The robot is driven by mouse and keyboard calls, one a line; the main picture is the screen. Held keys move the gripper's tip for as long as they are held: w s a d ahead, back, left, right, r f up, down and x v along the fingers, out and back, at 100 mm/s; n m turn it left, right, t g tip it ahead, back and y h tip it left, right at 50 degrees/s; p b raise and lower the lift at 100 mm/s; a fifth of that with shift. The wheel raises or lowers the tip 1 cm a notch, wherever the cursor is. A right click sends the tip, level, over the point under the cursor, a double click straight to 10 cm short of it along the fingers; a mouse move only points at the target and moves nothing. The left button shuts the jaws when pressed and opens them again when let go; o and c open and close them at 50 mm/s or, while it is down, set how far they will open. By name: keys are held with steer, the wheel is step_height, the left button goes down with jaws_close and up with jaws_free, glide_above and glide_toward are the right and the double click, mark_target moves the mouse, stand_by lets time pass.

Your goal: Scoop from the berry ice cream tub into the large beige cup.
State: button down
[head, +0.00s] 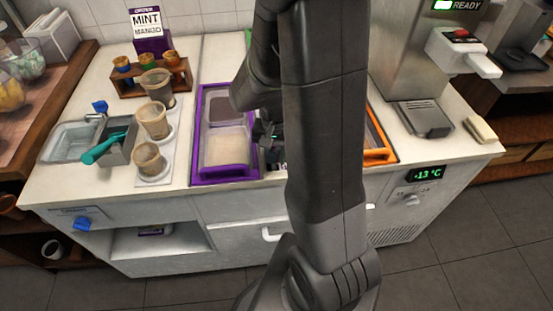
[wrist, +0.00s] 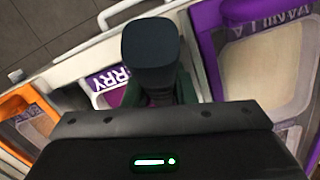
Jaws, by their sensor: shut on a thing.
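My gripper (head: 266,133) is over the tubs, between the purple-framed tub and the orange-framed one. The berry tub's label (wrist: 108,78), partly readable as "RRY", shows just left of the handle; my arm hides most of that tub in the head view. Three beige cups stand in a row on the left.
The purple-framed vanilla tub (head: 226,173) lies left of my arm, and the orange-framed tub (head: 380,155) right. A teal-handled tool (head: 103,149) rests in a metal well beside a clear basin (head: 68,143). A wooden cone rack (head: 150,80) stands behind the cups.

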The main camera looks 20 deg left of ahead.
steer(key=shift+w+a, duration=0.45)
steer(key=shift+w, duration=0.25)
steer(key=shift+w+a, duration=0.4)
steer(key=shift+w, duration=0.3)
steer(key=shift+w+a, duration=0.45)
steer(key=shift+w, duration=0.25)
steer(key=shift+f+b, duration=0.25)
steer(key=shift+b, duration=0.05)
steer(key=shift+s+t+b, duration=0.3)
steer(key=shift+t+b, duration=0.25)
steer(key=shift+t, duration=0.05)
steer(key=shift+s+d+t+b, duration=0.15)
steer(key=shift+t+b, duration=0.25)
steer(key=shift+b, duration=0.5)
steer(key=shift+s+f+t+y+b, duration=0.1)
steer(key=shift+t+y+b, duration=0.2)
steer(key=shift+b, duration=0.3)
